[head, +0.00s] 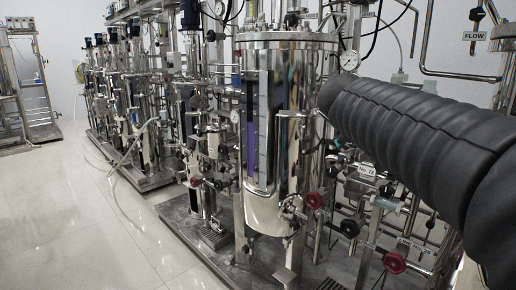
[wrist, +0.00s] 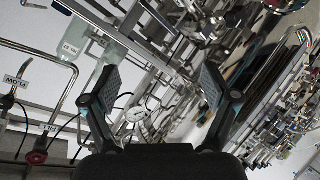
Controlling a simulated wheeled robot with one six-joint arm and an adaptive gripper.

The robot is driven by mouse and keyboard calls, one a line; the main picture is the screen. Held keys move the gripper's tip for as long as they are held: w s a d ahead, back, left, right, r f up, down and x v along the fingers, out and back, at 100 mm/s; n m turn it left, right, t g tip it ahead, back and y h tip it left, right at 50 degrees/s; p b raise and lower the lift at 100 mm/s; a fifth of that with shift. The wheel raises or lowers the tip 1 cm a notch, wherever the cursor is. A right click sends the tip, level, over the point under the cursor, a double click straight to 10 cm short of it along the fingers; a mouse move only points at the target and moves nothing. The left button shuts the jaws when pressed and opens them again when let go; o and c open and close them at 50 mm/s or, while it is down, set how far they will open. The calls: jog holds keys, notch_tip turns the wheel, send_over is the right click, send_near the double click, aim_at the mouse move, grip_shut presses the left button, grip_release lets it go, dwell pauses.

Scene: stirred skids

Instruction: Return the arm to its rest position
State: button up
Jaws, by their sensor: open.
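My gripper (wrist: 160,95) shows in the wrist view with its two dark padded fingers spread wide apart. Nothing is between the fingers except the background of pipes and gauges. In the head view my black ribbed arm (head: 410,145) reaches in from the right edge, in front of the pipework. The gripper itself does not show in the head view.
A large steel tank (head: 278,190) stands at the centre on a metal skid (head: 220,257). Red-handled valves (head: 314,200) and a gauge (head: 349,61) are close to my arm. More skids line the left. The tiled floor (head: 60,215) is clear at left.

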jog(key=s+a+f+m+g+y, duration=0.1)
jog(key=s+a+f+g+y, duration=0.1)
jog(key=s+f, duration=1)
jog(key=s+a+f+g+y, duration=0.3)
jog(key=s+a+f+y, duration=0.1)
jog(key=s+f, duration=0.9)
jog(key=shift+s+a+f+m+y, duration=0.25)
jog(key=shift+s+a+m+y, duration=0.15)
jog(key=shift+s+a, duration=0.55)
